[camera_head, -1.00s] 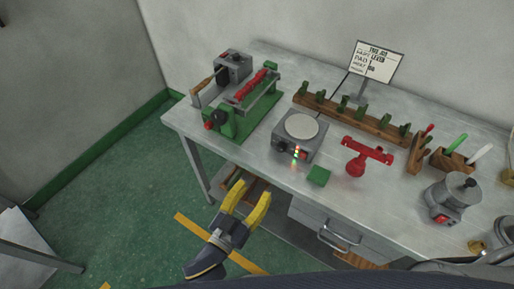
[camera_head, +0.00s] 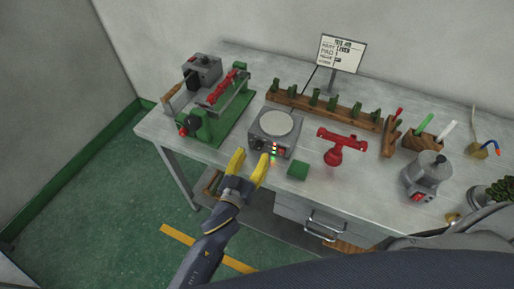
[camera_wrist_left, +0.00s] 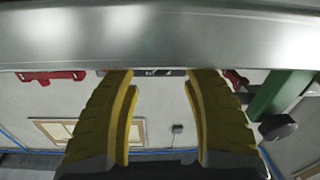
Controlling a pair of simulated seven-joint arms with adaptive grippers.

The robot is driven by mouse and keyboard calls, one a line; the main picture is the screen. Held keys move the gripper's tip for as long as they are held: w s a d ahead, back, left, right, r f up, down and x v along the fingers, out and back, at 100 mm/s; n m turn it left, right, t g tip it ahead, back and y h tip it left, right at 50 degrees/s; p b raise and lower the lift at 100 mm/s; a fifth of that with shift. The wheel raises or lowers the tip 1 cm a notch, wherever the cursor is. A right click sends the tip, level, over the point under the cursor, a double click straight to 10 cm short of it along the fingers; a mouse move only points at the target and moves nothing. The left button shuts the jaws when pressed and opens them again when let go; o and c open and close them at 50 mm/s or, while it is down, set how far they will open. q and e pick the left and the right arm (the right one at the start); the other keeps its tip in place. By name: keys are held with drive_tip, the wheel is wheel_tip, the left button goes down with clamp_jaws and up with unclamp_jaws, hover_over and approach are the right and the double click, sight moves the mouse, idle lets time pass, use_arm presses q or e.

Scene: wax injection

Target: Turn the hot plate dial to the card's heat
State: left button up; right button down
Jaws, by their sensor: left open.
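The hot plate (camera_head: 260,128) is a grey box with a pale round top on the bench, with small coloured lights on its front. A dark knob shape beside the lights may be its dial; its setting is too small to read. The card (camera_head: 341,53) stands upright on a stand at the back; its heat line is not legible. My left gripper (camera_head: 250,157) has yellow fingers spread apart and empty, just in front of the hot plate's front face, apparently not touching. The left wrist view shows the same open fingers (camera_wrist_left: 160,78). My right gripper is not in view.
A green machine (camera_head: 206,128) stands left of the hot plate. A green block (camera_head: 298,170) and a red stand (camera_head: 335,156) are to its right. A wooden rack (camera_head: 325,108) runs behind. A grey pot (camera_head: 427,175) stands further right. Bare bench lies between them.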

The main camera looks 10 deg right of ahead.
sight(257, 148)
use_arm(q)
drive_tip(key=shift+x, duration=1.95)
drive_tip(key=shift+c, duration=0.3)
clamp_jaws()
